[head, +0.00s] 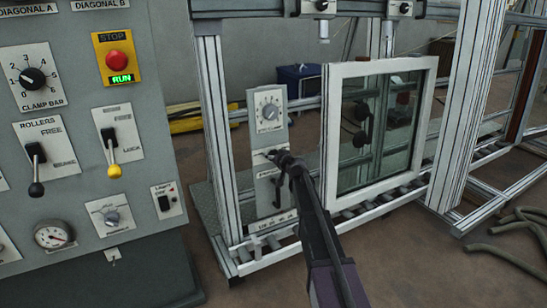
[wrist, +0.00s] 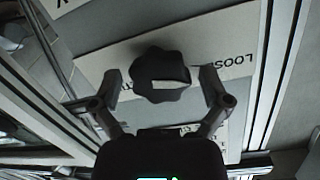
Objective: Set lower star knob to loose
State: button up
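The black star knob (wrist: 160,75) sits on a white plate (wrist: 210,52) in the wrist view, with a pale mark on its face. The word LOOSE is printed right of it; lettering on its left is partly covered. My gripper (wrist: 158,88) is open, with one finger on each side of the knob. Small gaps seem to show; I cannot tell whether either finger touches. In the head view my gripper (head: 277,174) is at the narrow grey panel (head: 262,207) left of the window, and hides the knob there.
A dial (head: 268,108) is higher on the same panel. The white-framed window (head: 342,190) stands close right of my arm, on a roller track. A metal upright (head: 216,130) is left of the panel. A control console (head: 85,205) fills the left foreground.

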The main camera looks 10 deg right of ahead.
dwell(0.3)
jog(key=s+a+f+n+g, duration=0.1)
jog(key=s+a+f+g, duration=0.15)
jog(key=s, duration=0.45)
jog(key=s+a+f+g, duration=0.1)
jog(key=s+f+g, duration=0.25)
jog(key=s, duration=0.45)
jog(key=s+a+f+n+g, duration=0.1)
jog(key=s+f+g, duration=0.1)
jog(key=s+f, duration=0.35)
jog(key=s+d+f+m+g+h, duration=0.1)
jog(key=s+d+g+h, duration=0.15)
jog(key=s, duration=1.05)
jog(key=s+d+f+m+g+h, duration=0.15)
jog(key=s+g, duration=0.25)
jog(key=s, duration=0.8)
notch_tip(320, 180, up, 32)
jog(key=p, duration=3.2)
jog(key=shift+w+r+p, duration=0.2)
jog(key=shift+r+p, duration=0.05)
jog(key=shift+p, duration=0.1)
